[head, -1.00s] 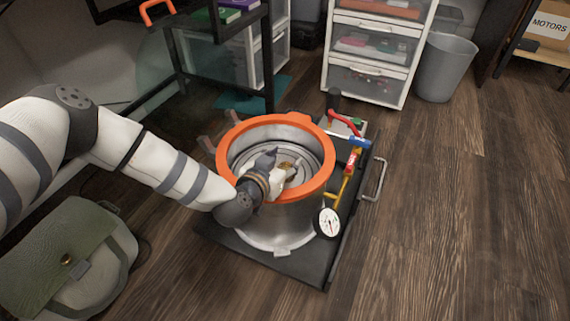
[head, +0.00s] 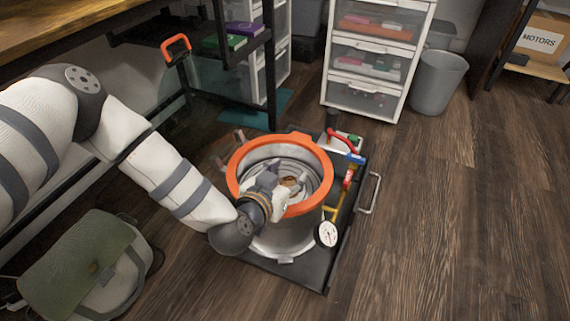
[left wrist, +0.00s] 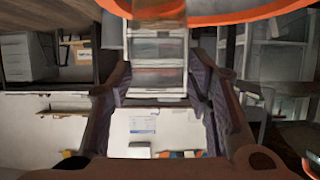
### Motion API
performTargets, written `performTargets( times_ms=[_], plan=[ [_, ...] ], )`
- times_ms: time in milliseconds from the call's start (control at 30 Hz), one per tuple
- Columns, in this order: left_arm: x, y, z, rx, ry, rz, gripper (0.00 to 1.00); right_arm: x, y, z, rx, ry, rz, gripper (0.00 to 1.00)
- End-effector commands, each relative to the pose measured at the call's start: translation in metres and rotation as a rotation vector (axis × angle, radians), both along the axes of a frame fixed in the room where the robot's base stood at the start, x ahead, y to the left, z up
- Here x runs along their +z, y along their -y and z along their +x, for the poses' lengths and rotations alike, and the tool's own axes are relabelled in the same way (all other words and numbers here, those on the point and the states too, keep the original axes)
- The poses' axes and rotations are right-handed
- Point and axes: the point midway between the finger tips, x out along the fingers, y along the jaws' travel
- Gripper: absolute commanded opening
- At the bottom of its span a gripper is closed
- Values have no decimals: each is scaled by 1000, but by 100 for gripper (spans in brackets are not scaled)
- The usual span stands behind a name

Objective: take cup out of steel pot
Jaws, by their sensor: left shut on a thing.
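The steel pot (head: 287,236) with a wide orange rim (head: 236,165) stands on a dark flat base. My left gripper (head: 281,178) reaches over the pot's near rim, its fingers above the opening. It is shut on the cup, which is hard to make out; a small brown patch (head: 291,182) shows beside the fingers. In the left wrist view the fingers (left wrist: 158,95) stand apart, and the drawers show between them. The orange rim also crosses the top of the left wrist view (left wrist: 215,12). My right gripper is not in view.
A dial gauge (head: 327,234) and red-yellow fittings (head: 347,180) stand at the pot's right. A metal handle (head: 371,193) sticks out from the base. A green bag (head: 80,265) lies at lower left. White drawers (head: 370,60) and a grey bin (head: 438,82) stand behind. The right floor is clear.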

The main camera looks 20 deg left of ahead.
Motion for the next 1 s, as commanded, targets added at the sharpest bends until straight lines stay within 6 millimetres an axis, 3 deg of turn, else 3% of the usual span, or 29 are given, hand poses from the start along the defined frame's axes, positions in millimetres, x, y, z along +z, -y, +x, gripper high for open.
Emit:
performTargets(
  times_ms=[200,500,1000],
  plan=[
    [16,12,-27,-2,2,-1,16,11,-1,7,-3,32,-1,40],
    [25,20,-51,-1,0,0,16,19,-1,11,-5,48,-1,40],
    [28,23,-59,1,0,0,16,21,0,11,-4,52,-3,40]
  ],
)
